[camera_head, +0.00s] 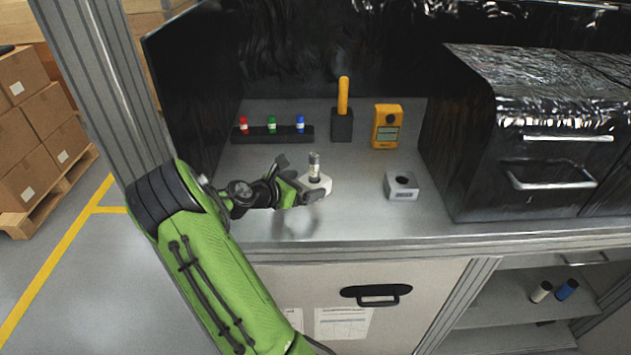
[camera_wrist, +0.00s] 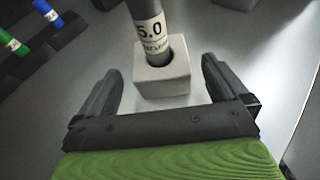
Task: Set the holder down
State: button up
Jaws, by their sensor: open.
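The holder is a small white block (camera_wrist: 160,82) with a round hole in its top. A grey cylindrical gauge (camera_wrist: 147,22) marked "5.0" stands in that hole. In the head view the white holder (camera_head: 322,184) is at the end of my arm, with the gauge (camera_head: 314,165) upright in it. My gripper (camera_head: 302,178) is open. In the wrist view my gripper (camera_wrist: 158,85) has a finger on each side of the holder, with visible gaps, and the holder appears to stand on the grey worktop (camera_head: 355,215).
A second block (camera_head: 403,194) with an empty-looking hole stands to the right. Behind are a black rack (camera_head: 272,136) with red, green and blue-capped pieces, an orange handle (camera_head: 343,95) in a dark block (camera_head: 342,126), and a yellow meter (camera_head: 386,127). A metal cabinet (camera_head: 545,130) bounds the right side.

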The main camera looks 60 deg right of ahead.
jog(key=v, duration=0.5)
jog(key=shift+a+r, duration=0.2)
jog(key=shift+a, duration=0.2)
jog(key=shift+w+a+m+y, duration=0.25)
jog(key=shift+a+m+y, duration=0.05)
jog(key=shift+a+m, duration=0.1)
jog(key=a+r+m+t+y, duration=0.3)
jog(key=a+m+t+y, duration=0.15)
jog(key=a, duration=0.65)
jog(key=a+r+m+t+y, duration=0.3)
jog(key=a+m+y, duration=0.15)
jog(key=a, duration=0.65)
jog(key=s+a+r+m+t+y, duration=0.1)
jog(key=s+a+m, duration=0.1)
jog(key=s+a, duration=0.2)
jog(key=s+a+r+m+t+y, duration=0.1)
jog(key=s+a, duration=0.4)
jog(key=a, duration=0.6)
jog(key=shift+s+a+r+m+y, duration=0.2)
jog(key=shift+a+r+m+y, duration=0.15)
jog(key=shift+r+m+y, duration=0.45)
